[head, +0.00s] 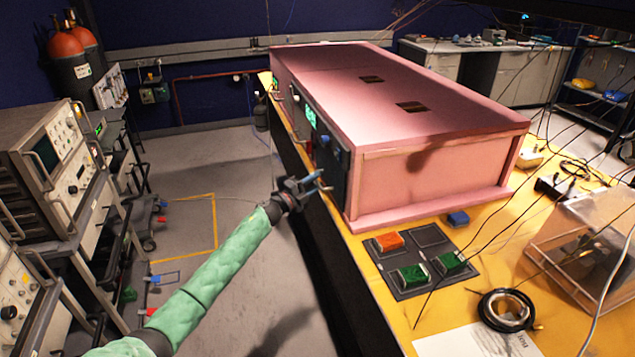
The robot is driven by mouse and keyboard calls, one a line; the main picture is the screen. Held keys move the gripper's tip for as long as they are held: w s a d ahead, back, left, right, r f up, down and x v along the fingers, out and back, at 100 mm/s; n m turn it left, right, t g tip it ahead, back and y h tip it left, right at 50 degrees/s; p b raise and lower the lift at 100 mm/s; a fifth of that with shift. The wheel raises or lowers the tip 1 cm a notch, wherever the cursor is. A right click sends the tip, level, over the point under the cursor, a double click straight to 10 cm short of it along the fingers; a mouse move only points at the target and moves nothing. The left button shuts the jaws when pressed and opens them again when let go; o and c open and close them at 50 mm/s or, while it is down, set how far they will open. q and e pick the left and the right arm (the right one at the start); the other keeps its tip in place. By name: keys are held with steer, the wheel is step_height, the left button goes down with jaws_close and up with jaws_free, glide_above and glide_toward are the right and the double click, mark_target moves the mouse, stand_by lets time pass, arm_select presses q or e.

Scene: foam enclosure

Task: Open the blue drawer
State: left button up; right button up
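I cannot pick out a blue drawer for certain. The dark front panel (328,165) of the pink foam enclosure (440,180) faces left and is seen at a steep angle. It carries a lit green display (310,117) and small blue parts (323,139). My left gripper (321,180), at the end of the green-sleeved arm, is near the lower near end of this panel. Its fingers look apart, with nothing seen between them. I cannot tell whether they touch the panel. My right gripper is not in view.
The enclosure stands on a yellow table (390,310). A dark tray (415,258) with orange and green blocks, a blue block (458,218), a cable coil (506,309) and a clear box (575,262) lie on it.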

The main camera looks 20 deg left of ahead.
arm_select(q)
steer(key=shift+w+d+r, duration=0.1)
steer(key=shift+w+d, duration=0.25)
steer(key=shift+w, duration=0.15)
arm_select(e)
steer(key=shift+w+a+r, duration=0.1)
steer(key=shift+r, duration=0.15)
arm_select(q)
jaws_close()
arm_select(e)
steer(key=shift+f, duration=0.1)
